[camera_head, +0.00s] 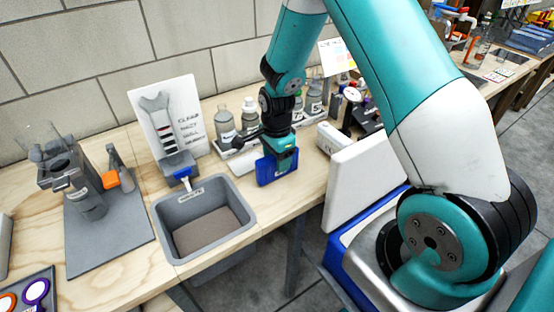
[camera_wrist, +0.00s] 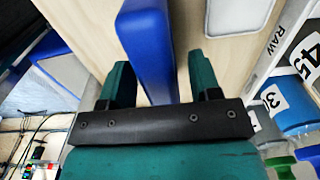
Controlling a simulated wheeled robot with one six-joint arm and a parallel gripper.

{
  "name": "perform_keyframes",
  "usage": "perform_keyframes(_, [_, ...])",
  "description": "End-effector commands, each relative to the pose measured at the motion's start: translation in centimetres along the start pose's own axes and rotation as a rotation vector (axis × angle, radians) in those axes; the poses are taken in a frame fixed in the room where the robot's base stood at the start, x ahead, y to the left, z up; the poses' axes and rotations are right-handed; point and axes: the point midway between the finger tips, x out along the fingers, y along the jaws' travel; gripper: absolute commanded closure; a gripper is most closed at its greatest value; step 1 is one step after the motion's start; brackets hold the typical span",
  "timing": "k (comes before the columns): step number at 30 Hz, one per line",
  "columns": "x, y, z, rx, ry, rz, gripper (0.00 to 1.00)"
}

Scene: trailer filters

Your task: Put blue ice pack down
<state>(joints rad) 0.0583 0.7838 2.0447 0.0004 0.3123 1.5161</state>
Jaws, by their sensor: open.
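The blue ice pack (camera_head: 268,171) stands upright on the wooden bench, at its front edge to the right of the grey basin. In the wrist view the blue ice pack (camera_wrist: 150,45) runs between the two teal fingers. My gripper (camera_head: 284,154) is at the top of the pack, with a finger on each side. In the wrist view my gripper (camera_wrist: 160,85) is open, with a visible gap between the pack and the right finger. The left finger is close to the pack; I cannot tell whether it touches.
A grey basin (camera_head: 245,228) is set in the bench left of the pack. Labelled bottles (camera_head: 224,122) stand in a white tray behind. A white box (camera_head: 334,139) is to the right. An open cooler (camera_head: 350,236) stands beyond the bench edge, beside my arm.

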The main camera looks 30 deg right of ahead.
Motion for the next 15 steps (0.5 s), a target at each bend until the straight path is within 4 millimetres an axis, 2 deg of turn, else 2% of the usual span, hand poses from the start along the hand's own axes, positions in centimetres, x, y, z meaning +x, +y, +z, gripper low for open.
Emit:
perform_keyframes(9, [-6.7, -0.1, 0.0, 0.000, 0.000, -0.006, 0.43])
perform_keyframes(15, [-10.0, -0.1, 0.0, 0.000, 0.000, -0.003, 0.43])
